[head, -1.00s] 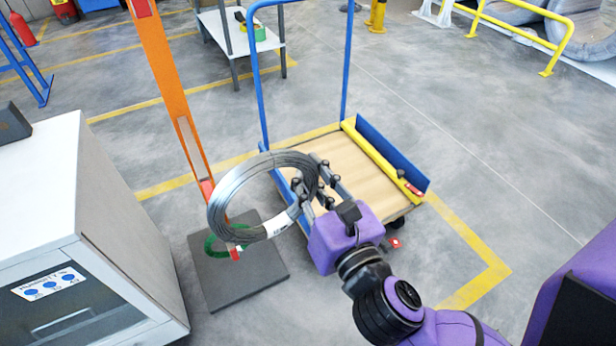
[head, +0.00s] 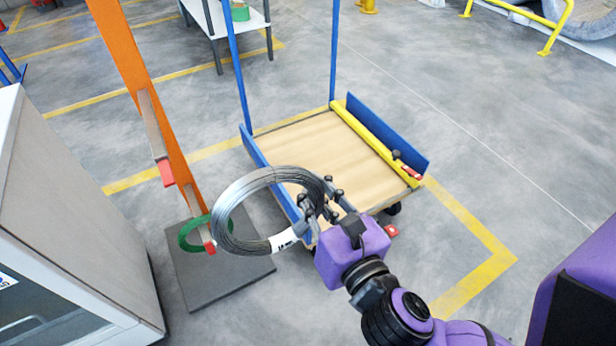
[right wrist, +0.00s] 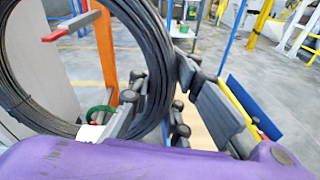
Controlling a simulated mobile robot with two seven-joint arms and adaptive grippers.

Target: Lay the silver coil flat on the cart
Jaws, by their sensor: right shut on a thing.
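The silver coil (head: 232,212) is a ring of grey wire with a white label, held tilted in the air. My right gripper (head: 322,200) is shut on its right side. In the right wrist view the coil (right wrist: 20,95) fills the left, with the gripper (right wrist: 165,100) around its near edge. My left gripper is not in view.
An orange post (head: 145,90) with red-tipped arms stands on a dark base plate (head: 225,280), a green coil (head: 185,236) at it. A grey cabinet (head: 70,220) is at left. A yellow bar (head: 375,145) and small red-black item (head: 408,168) lie along the deck's right side.

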